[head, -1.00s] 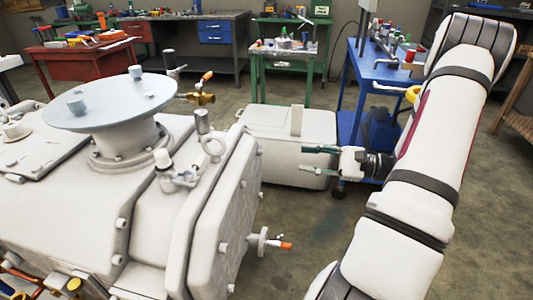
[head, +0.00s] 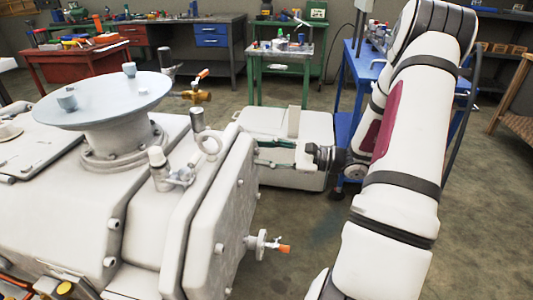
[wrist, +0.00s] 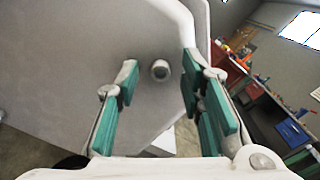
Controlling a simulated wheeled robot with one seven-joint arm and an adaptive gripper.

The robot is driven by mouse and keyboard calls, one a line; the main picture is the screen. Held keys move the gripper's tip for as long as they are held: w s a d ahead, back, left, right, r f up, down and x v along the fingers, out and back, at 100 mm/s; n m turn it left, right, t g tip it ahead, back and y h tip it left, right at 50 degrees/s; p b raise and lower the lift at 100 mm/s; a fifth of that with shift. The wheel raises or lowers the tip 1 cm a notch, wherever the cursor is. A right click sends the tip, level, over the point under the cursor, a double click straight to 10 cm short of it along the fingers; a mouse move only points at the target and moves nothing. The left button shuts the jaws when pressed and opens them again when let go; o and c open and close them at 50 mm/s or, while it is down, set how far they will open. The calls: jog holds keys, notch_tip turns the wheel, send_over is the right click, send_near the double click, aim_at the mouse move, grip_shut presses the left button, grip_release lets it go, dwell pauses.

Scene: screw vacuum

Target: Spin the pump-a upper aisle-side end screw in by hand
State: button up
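The white pump (head: 135,235) fills the left of the head view, with its end plate (head: 212,220) facing the aisle on the right. In the wrist view a round screw head (wrist: 160,70) stands out from the flat pale plate (wrist: 75,60). My gripper (head: 264,155), with green finger pads, is just right of the plate's upper edge in the head view. In the wrist view my gripper (wrist: 159,82) is open, with the screw head framed between its fingertips and apart from both. I cannot tell how far the screw is seated.
A valve with an orange tip (head: 270,245) sticks out from the end plate below my gripper. A lifting eye (head: 209,145) stands above the plate. A pale box (head: 285,125) is behind my gripper, and a blue cart (head: 350,70) stands farther back.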

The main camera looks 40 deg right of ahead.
grip_shut()
jog(key=shift+r+m+p, duration=0.1)
jog(key=shift+m+p, duration=0.2)
jog(key=shift+p, duration=0.2)
jog(key=m+p, duration=0.2)
jog(key=p, duration=0.1)
jog(key=shift+r+m, duration=0.1)
jog(key=shift+m, duration=0.3)
jog(key=m+p, duration=0.4)
jog(key=shift+m, duration=0.3)
jog(key=m+p, duration=0.3)
jog(key=m, duration=0.1)
jog(key=shift+d+f+m+p, duration=0.15)
jog(key=shift+m+p, duration=0.2)
jog(key=shift+m, duration=0.6)
jog(key=shift+f+m+p, duration=0.1)
jog(key=shift+m+p, duration=0.25)
jog(key=shift+m, duration=0.6)
